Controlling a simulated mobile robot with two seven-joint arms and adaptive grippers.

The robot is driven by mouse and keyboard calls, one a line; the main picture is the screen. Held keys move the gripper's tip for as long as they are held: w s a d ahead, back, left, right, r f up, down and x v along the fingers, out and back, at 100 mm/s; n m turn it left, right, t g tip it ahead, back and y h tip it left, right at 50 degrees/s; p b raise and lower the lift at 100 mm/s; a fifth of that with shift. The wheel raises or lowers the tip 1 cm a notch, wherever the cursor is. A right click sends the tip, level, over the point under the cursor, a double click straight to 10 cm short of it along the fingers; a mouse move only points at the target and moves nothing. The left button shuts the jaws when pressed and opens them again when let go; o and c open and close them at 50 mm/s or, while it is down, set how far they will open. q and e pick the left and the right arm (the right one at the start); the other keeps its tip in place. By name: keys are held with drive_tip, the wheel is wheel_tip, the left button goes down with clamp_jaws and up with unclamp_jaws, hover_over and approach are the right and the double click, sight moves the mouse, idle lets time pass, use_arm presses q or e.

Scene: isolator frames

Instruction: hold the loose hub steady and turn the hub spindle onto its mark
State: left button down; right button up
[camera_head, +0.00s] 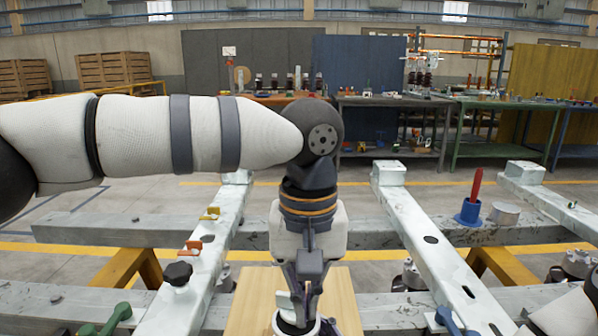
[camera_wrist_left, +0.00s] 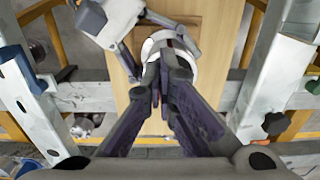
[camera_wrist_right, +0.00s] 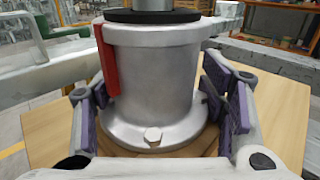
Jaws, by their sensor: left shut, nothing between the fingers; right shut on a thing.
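The loose hub (camera_wrist_right: 150,75) is a silver, flanged cylinder standing upright on a wooden board (camera_wrist_right: 40,130). A red strip (camera_wrist_right: 107,62) runs down its left side in the right wrist view. The grey spindle (camera_wrist_right: 153,4) rises from a black ring on its top, cut off by the frame edge. My right gripper (camera_wrist_right: 158,95) is shut on the hub, with a finger on each side of it. My left gripper (camera_head: 304,308) points down over the hub. In the left wrist view its fingers (camera_wrist_left: 162,82) come together with nothing between them and hide much of the hub top.
Pale metal beams flank the board; the right one (camera_head: 432,245) and left one (camera_head: 200,260) carry fittings. A black knob (camera_head: 178,273) sits on the left beam. A blue cup (camera_head: 468,213) with a red handle stands at right. Workbenches are far behind.

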sight(283, 304)
use_arm(q)
drive_tip(key=shift+s+a, duration=0.15)
drive_tip(key=shift+a, duration=0.35)
drive_tip(key=shift+a, duration=0.5)
drive_tip(key=shift+a, duration=0.35)
idle(0.3)
drive_tip(key=shift+s+a, duration=0.15)
wheel_tip(283, 304, up, 6)
idle(0.4)
